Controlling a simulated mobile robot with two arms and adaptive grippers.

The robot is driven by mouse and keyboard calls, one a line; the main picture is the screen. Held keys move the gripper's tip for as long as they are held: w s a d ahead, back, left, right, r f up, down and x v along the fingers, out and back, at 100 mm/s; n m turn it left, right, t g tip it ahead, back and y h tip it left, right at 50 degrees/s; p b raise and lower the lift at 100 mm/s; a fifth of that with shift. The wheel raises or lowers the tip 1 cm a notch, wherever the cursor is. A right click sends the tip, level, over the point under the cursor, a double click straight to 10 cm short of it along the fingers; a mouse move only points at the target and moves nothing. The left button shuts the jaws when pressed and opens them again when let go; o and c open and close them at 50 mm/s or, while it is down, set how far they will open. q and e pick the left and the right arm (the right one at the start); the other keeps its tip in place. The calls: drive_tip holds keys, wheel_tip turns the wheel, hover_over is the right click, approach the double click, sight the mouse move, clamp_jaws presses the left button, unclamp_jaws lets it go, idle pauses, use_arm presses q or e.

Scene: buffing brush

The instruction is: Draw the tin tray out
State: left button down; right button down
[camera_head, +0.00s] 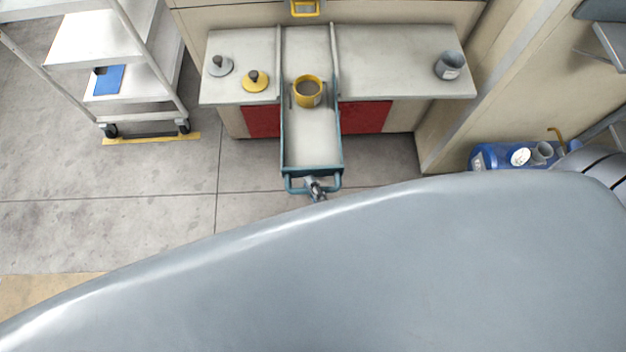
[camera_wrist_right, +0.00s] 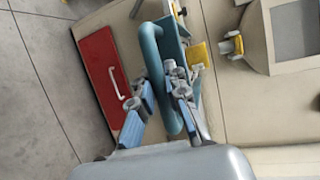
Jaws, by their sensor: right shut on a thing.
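The tin tray (camera_head: 312,152) is a long teal-sided tray with a pale floor, in the middle of the head view. Its front part juts out past the counter's front edge towards me. A yellow tin (camera_head: 308,91) stands in it near the counter edge. My right gripper (camera_head: 315,185) is at the tray's teal front handle (camera_head: 298,188). In the right wrist view the handle (camera_wrist_right: 160,70) runs between the fingers of the gripper (camera_wrist_right: 162,88), which is shut on it. My left gripper is not in view.
The counter (camera_head: 390,65) holds a grey brush (camera_head: 220,66), a yellow brush (camera_head: 256,80) and a grey cup (camera_head: 449,65). Red fronts (camera_head: 365,117) lie below. A white cart (camera_head: 110,45) stands left and a blue container (camera_head: 500,155) right. Floor (camera_head: 130,210) is clear at front left.

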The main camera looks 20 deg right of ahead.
drive_tip(key=c, duration=1.6)
unclamp_jaws()
drive_tip(key=v, duration=1.2)
drive_tip(key=shift+f, duration=0.1)
